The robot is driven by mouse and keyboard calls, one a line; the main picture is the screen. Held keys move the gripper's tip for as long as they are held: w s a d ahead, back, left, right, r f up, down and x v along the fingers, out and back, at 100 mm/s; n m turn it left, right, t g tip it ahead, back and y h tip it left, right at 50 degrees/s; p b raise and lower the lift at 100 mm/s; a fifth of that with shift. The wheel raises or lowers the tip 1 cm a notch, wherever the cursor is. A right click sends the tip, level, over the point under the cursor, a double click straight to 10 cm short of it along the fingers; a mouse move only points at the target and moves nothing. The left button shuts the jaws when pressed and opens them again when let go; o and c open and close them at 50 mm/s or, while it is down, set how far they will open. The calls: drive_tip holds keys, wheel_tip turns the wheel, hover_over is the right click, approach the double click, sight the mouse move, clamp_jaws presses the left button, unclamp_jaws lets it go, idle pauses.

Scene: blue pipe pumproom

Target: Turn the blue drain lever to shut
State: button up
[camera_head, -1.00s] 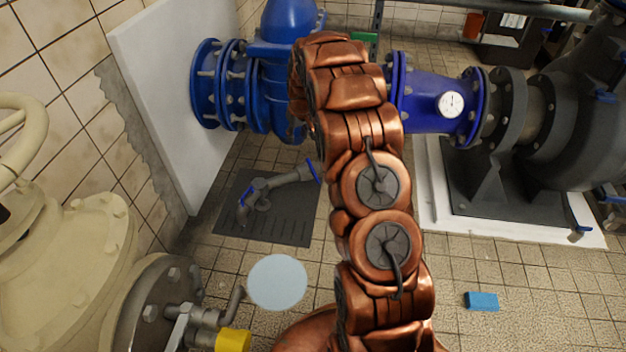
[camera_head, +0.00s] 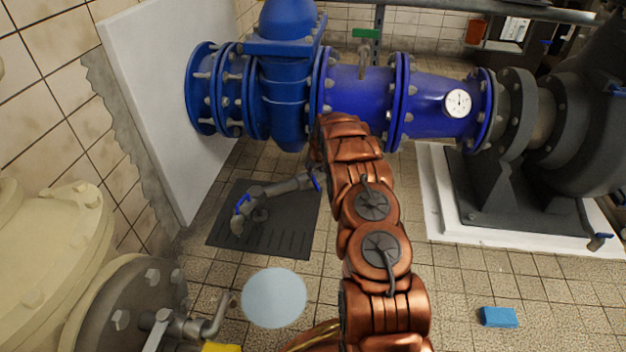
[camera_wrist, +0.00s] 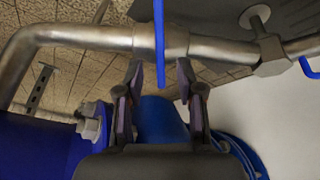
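A grey drain pipe (camera_head: 285,187) stands low over a dark floor plate, with a blue lever (camera_head: 317,183) at its right end and another blue lever (camera_head: 241,204) at its left. In the wrist view the pipe (camera_wrist: 85,35) crosses the top. One blue lever (camera_wrist: 160,30) hangs edge-on from a fitting on it, its lower part between my fingers. The second blue lever (camera_wrist: 309,67) is at the right edge. My gripper (camera_wrist: 160,78) is open around the nearer lever; I cannot tell if a finger touches it. My gripper is hidden behind my arm in the head view.
A large blue pipe with flanges (camera_head: 360,95) runs behind my arm. A white panel (camera_head: 165,110) is on the left, beside a cream valve body (camera_head: 50,240). A pale blue disc (camera_head: 274,298) and a blue block (camera_head: 498,316) are on the tiled floor. Floor at the right front is open.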

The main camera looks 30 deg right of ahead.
sight(313, 177)
drive_tip(key=shift+b+x, duration=1.3)
drive_tip(key=shift+x, duration=2.15)
clamp_jaws()
